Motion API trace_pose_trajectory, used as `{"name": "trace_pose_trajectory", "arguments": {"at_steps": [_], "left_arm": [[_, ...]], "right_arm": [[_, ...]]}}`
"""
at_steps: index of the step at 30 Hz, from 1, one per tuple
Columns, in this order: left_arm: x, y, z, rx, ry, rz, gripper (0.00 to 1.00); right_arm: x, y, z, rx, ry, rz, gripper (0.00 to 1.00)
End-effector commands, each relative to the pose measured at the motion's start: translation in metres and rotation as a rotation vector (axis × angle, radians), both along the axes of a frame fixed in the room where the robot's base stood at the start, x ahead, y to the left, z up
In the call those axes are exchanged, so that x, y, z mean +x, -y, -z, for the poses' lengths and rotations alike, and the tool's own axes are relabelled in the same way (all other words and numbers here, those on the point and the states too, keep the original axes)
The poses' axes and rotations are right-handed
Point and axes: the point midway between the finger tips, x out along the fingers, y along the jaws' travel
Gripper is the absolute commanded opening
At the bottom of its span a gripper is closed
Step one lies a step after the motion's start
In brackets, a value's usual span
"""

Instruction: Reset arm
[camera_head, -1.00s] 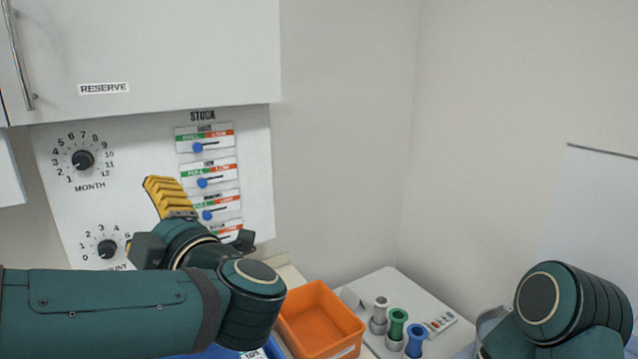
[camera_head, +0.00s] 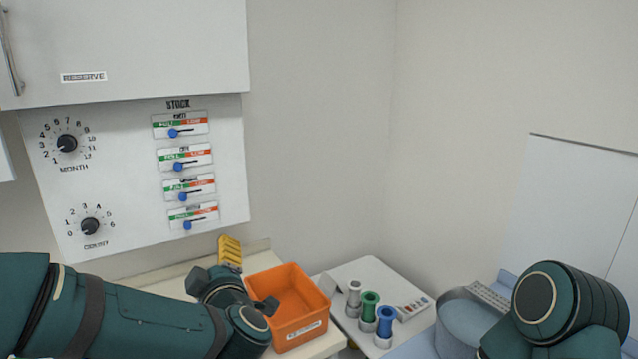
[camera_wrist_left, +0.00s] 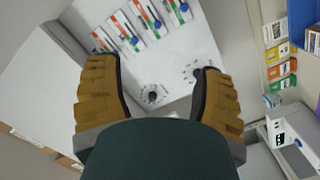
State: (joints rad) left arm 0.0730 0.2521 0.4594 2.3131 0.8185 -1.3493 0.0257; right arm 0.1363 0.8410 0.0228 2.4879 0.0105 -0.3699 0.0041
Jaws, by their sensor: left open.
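My left arm comes in from the left in the head view. My left gripper (camera_head: 230,251) has yellow ribbed fingers and is beside the left edge of the orange bin, below the stock panel. In the left wrist view the left gripper (camera_wrist_left: 160,92) shows two fingers spread wide apart with nothing between them. The white stock panel (camera_head: 125,150) with dials and sliders lies beyond them, and it also shows in the left wrist view (camera_wrist_left: 170,60). My right arm shows only as a dark green link at the lower right of the head view; its gripper is out of view.
An orange bin (camera_head: 318,303) stands on the counter close to my left gripper. A white device (camera_head: 345,272) with grey, green and blue holders (camera_head: 370,305) is right of it. A white cabinet labelled RESERVE (camera_head: 150,45) hangs above the panel. The space before the bare wall is clear.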

Motion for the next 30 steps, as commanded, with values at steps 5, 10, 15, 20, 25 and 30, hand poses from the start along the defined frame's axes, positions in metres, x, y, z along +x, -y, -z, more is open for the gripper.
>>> {"name": "trace_pose_trajectory", "arguments": {"at_steps": [5, 10, 15, 20, 25, 30], "left_arm": [[0.016, 0.031, 0.126, 0.041, -0.268, 0.262, 0.68], [-0.005, 0.056, 0.239, 0.058, -0.529, 0.503, 0.68], [-0.058, 0.077, 0.341, 0.055, -0.804, 0.738, 0.68], [-0.125, 0.087, 0.413, 0.039, -1.043, 0.939, 0.68], [-0.177, 0.089, 0.45, 0.02, -1.208, 1.074, 0.68], [-0.194, 0.088, 0.459, 0.015, -1.259, 1.117, 0.68]], "right_arm": [[-0.002, 0.001, 0.012, -0.002, -0.005, 0.001, 0.47], [-0.003, 0.0, 0.021, -0.002, -0.007, -0.002, 0.47], [-0.003, 0.0, 0.029, -0.003, -0.009, -0.004, 0.47], [-0.004, -0.001, 0.036, -0.003, -0.012, -0.005, 0.47], [-0.005, -0.001, 0.04, -0.003, -0.012, -0.006, 0.47], [-0.005, -0.001, 0.04, -0.003, -0.012, -0.006, 0.47]]}}
